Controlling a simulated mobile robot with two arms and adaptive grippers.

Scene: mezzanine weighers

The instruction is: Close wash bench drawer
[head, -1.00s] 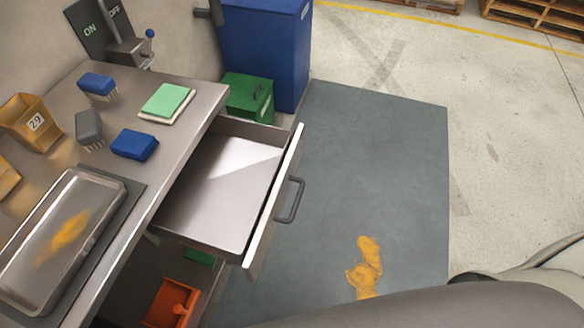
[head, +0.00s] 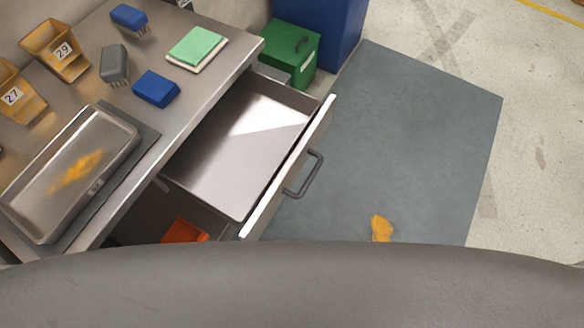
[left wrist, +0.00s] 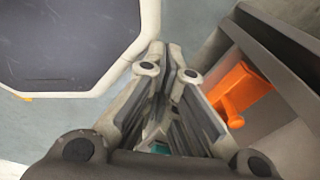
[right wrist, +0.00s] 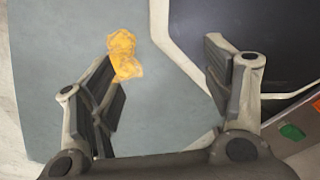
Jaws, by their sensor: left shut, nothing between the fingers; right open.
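The wash bench drawer (head: 235,150) stands pulled out and empty under the bench top in the head view. Its pale front panel (head: 262,200) faces right and carries a dark bar handle (head: 306,175). Neither gripper shows in the head view, and no gripper is seen touching the drawer. My left gripper (left wrist: 172,62) is shut and empty in the left wrist view, beside the open lower part of the bench. My right gripper (right wrist: 162,62) is open and empty above the floor mat in the right wrist view.
The bench top (head: 205,85) holds brushes, sponges, yellow scoops and a steel tray (head: 75,175). A green box (head: 290,50) and blue bin (head: 340,25) stand behind the drawer. An orange item (left wrist: 238,90) sits below. The grey mat (head: 400,130) is clear except for a yellow spill (head: 381,228).

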